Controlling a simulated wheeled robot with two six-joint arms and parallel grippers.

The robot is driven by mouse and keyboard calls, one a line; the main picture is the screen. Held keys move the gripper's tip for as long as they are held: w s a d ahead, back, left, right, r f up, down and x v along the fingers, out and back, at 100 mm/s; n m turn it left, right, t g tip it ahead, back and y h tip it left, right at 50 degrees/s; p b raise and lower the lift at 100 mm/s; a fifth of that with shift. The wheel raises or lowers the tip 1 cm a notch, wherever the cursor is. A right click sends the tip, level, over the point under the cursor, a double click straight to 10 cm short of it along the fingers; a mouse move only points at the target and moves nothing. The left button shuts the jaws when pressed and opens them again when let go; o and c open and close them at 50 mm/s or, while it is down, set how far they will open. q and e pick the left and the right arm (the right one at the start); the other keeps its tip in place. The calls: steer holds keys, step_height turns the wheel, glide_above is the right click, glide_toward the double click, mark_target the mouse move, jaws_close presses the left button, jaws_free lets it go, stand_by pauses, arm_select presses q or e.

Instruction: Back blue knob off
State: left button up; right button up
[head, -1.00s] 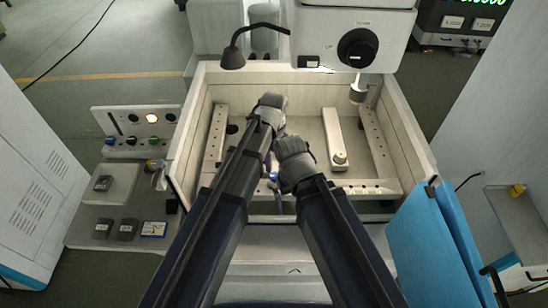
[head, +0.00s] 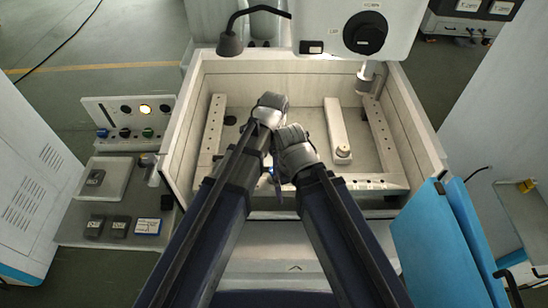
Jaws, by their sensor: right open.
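A small blue part (head: 270,171), possibly the blue knob, shows in the gap between my forearms, near the tank's front rail; my arms hide most of it. My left gripper (head: 270,106) reaches over the middle of the tank and is seen from behind; its fingertips are hidden. My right gripper (head: 293,146) is open, close beside it on the right and near the blue part; contact cannot be told. Another small blue knob (head: 103,133) sits on the control panel at the left, away from both grippers.
The pale tank (head: 424,150) surrounds both grippers with raised walls. Inside, a clamp bar (head: 336,125) stands to their right. A lamp (head: 230,43) and machine head (head: 385,15) overhang the back. A blue door (head: 432,245) stands at front right.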

arm_select(q)
step_height(320, 180, down, 8)
steer(key=b, duration=0.7)
steer(key=shift+r, duration=0.25)
jaws_close()
stand_by(0.8)
